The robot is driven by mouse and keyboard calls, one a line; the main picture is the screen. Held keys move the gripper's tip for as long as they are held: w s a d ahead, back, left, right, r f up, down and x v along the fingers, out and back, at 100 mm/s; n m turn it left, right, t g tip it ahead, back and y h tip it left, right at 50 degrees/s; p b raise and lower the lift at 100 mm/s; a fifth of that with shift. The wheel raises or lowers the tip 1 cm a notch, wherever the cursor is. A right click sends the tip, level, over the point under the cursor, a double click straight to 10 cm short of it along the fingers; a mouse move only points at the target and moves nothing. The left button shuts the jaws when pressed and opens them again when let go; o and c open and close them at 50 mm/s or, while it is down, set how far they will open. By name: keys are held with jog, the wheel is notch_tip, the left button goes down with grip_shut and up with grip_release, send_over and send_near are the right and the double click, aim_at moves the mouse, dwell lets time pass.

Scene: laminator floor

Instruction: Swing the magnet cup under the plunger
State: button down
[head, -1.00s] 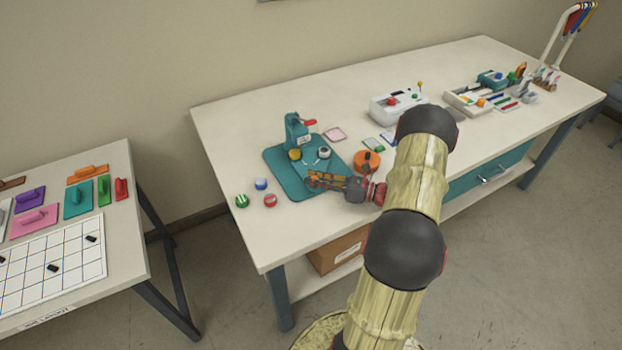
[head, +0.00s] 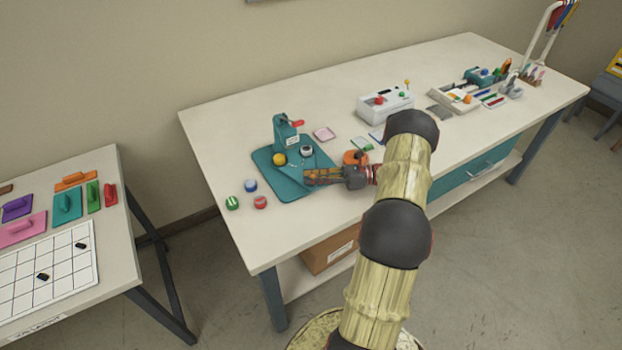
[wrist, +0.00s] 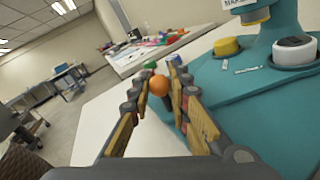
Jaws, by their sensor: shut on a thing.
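The teal press (head: 287,133) stands on a teal base (head: 268,182) with a red handle at its top. In front of its column sit a yellow cup (head: 279,159) and a white cup with a dark rim (head: 307,151); both also show in the wrist view, yellow (wrist: 227,46) and white (wrist: 294,51). I cannot read which is the magnet cup. The yellow cup is nearer the plunger (wrist: 255,15). My gripper (head: 309,177) is low at the base's front right. In the wrist view its fingers close on an orange ball knob (wrist: 158,86); what the knob joins is hidden.
Green (head: 232,203), blue (head: 250,186) and red (head: 260,202) round pieces lie left of the base. An orange round tool (head: 355,157) stands close behind my wrist. A white machine (head: 386,102) and trays stand farther right.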

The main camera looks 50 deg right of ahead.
jog(key=shift+f, duration=0.1)
dwell(0.3)
jog(key=c, duration=1.7)
grip_release()
jog(key=shift+s, duration=0.1)
jog(key=v, duration=1.2)
jog(key=shift+d, duration=0.1)
jog(key=shift+c, duration=0.5)
